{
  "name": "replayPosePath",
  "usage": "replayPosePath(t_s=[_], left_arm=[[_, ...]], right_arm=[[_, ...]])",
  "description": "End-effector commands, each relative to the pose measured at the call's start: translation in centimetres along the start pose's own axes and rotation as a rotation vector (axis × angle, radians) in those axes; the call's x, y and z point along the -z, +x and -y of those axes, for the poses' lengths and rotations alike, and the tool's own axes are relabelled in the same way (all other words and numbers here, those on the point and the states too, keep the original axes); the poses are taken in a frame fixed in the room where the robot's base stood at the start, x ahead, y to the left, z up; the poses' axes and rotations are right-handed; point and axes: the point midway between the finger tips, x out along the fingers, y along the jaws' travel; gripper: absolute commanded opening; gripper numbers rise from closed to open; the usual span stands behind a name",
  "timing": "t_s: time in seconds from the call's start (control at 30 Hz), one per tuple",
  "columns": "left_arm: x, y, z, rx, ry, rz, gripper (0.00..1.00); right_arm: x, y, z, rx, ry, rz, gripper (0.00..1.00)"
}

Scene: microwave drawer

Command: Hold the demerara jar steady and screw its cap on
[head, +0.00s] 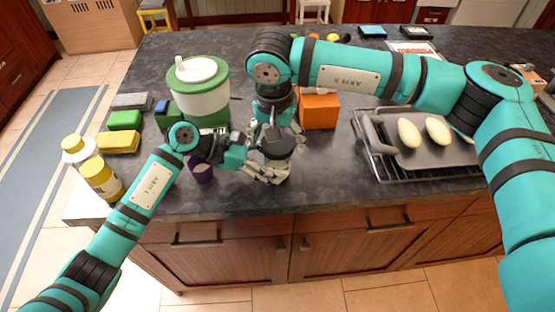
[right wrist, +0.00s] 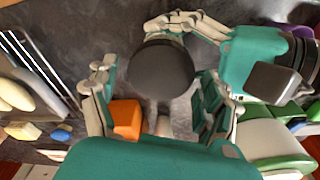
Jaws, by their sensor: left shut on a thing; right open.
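The demerara jar (head: 277,170) stands near the counter's front edge, a pale body under a dark round cap (head: 277,145). In the right wrist view the cap (right wrist: 161,70) hides most of the jar; I cannot tell how tightly it sits. My left gripper (head: 264,171) is shut on the jar from the left, low on its body; its fingers (right wrist: 187,24) show at the top of the right wrist view. My right gripper (head: 277,125) points down just behind and above the cap. In the right wrist view its open fingers (right wrist: 155,95) are on either side, apart from the cap.
An orange box (head: 319,110) stands close behind right. A purple cup (head: 202,171) is beside my left gripper. A green-and-white canister (head: 200,92), sponges (head: 118,142) and yellow-labelled bottles (head: 101,178) are left. A grey tray (head: 450,155) with pale rolls is right.

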Motion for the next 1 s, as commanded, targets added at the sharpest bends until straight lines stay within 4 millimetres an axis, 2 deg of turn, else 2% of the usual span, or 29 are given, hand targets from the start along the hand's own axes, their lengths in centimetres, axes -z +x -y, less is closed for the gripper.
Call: replayPosePath(t_s=[0.17, 0.7, 1.0], left_arm=[[0.0, 0.0, 0.0, 0.001, 0.001, 0.000, 0.00], [0.0, 0.0, 0.1, 0.002, 0.001, 0.000, 0.00], [0.0, 0.0, 0.1, 0.002, 0.001, 0.001, 0.00]], right_arm=[[0.2, -0.5, 0.0, 0.000, 0.001, -0.001, 0.82], [0.8, -4.6, 0.0, 0.000, 0.001, -0.002, 0.82], [0.8, -5.0, 0.0, 0.000, 0.000, -0.001, 0.82]])
